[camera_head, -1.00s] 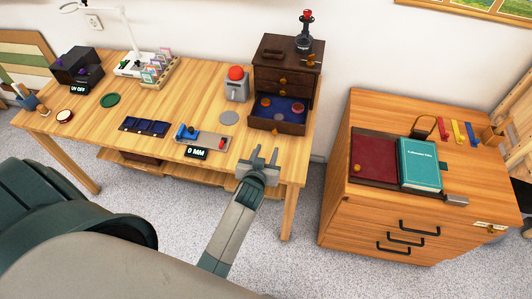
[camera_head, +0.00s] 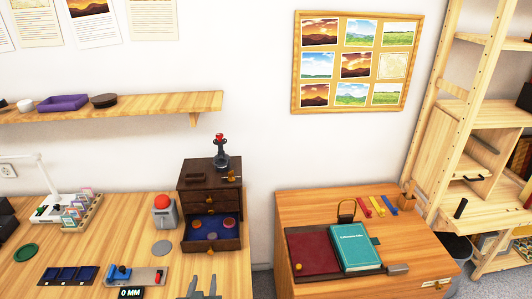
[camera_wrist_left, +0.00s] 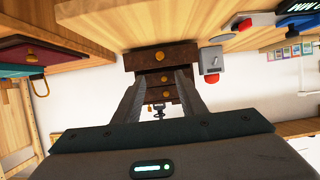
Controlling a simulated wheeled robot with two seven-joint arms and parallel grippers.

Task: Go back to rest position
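My left gripper (camera_head: 201,288) shows at the bottom edge of the head view, in front of the wooden table (camera_head: 216,262). Its two grey fingers are spread apart with nothing between them. In the left wrist view the open fingers (camera_wrist_left: 158,98) frame a small dark drawer box (camera_wrist_left: 165,57), which stands beyond them, apart. In the head view this drawer box (camera_head: 208,176) has one drawer (camera_head: 226,243) pulled out, with round pieces on its blue lining. My right gripper is not in these frames.
A wooden cabinet (camera_head: 290,212) at the right holds a dark red panel (camera_head: 312,253) and a teal book (camera_head: 356,248). A red-button device (camera_head: 163,215) and blue trays (camera_head: 70,275) are on the table. A shelf (camera_head: 150,106) and framed prints (camera_head: 357,62) are on the wall.

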